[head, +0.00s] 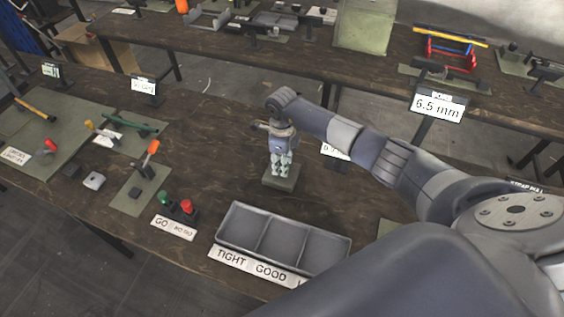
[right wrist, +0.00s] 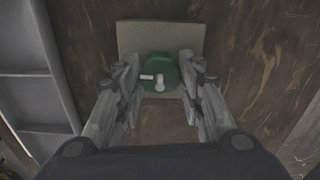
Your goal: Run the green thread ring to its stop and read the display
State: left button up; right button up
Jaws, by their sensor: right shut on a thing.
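The green thread ring (right wrist: 160,71) shows in the right wrist view, seen from above over a square grey-green base plate (right wrist: 132,37). A small light pin or stud shows at its middle. My right gripper (right wrist: 159,84) has its two fingers on either side of the ring and is shut on it. In the head view my right gripper (head: 281,165) points straight down over the plate (head: 282,183) and hides the ring. A display sign (head: 437,108) reading 6.5 mm stands at the back right. A second display (head: 335,151) is partly hidden behind my right arm. My left gripper is not in view.
A three-part tray (head: 232,227) labelled TIGHT, GOOD and a hidden third word stands just in front of the plate. Green and red GO/NO GO gauges (head: 176,205) stand to its left. Further left are mats with tools (head: 127,190). A second table (head: 300,50) stands behind.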

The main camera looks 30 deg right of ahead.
jog(key=m+b, duration=0.2)
jog(key=m, duration=0.2)
jog(key=shift+f+m, duration=0.1)
jog(key=shift+m, duration=0.3)
jog(key=m+b, duration=0.1)
jog(key=m, duration=0.9)
jog(key=shift+m+b, duration=0.35)
jog(key=shift+m, duration=0.05)
jog(key=m, duration=0.5)
jog(key=shift+m, duration=0.3)
jog(key=o, duration=1.1)
